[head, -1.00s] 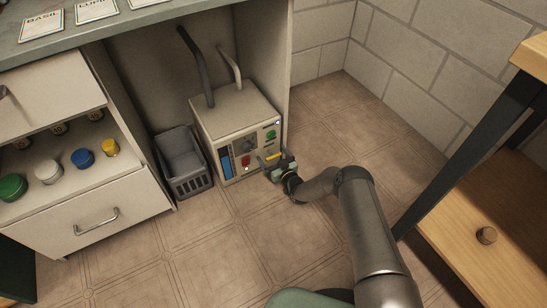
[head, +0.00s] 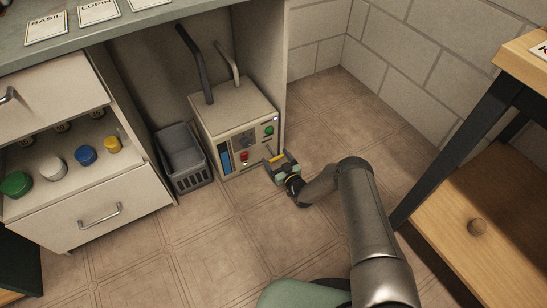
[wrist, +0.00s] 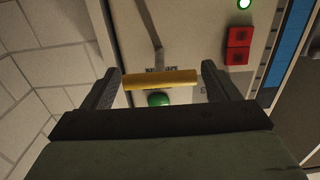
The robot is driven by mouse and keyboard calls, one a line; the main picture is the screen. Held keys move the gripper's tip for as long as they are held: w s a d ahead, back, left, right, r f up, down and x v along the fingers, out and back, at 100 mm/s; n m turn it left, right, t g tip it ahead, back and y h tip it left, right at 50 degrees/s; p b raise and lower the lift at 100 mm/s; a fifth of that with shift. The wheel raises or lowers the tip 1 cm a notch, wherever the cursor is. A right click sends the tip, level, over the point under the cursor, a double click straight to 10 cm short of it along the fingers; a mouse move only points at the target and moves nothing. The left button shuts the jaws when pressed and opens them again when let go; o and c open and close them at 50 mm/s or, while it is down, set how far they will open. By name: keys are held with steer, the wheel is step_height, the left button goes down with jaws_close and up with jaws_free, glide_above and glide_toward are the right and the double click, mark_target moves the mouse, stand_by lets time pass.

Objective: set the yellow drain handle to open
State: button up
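The yellow drain handle (head: 277,159) is at the lower right of the front of the pale control box (head: 238,112). In the wrist view the yellow bar (wrist: 160,79) lies crosswise between my fingertips. A grey rod (wrist: 151,30) shows above it. My gripper (head: 280,163) is low in front of the box. In the wrist view its fingers (wrist: 162,72) are wide apart, one beyond each end of the bar. A small gap shows at the right end; the left end looks very close to the finger. The label behind is too small to read.
A green button (wrist: 158,99) is close behind the yellow bar, and a red switch (wrist: 237,45) is to its right. A grey basket (head: 183,158) stands left of the box. A wooden bench (head: 480,205) is at the right.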

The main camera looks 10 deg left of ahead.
steer(key=shift+o, duration=0.9)
steer(key=shift+s+d, duration=0.2)
steer(key=p+v, duration=0.6)
steer(key=v, duration=1.1)
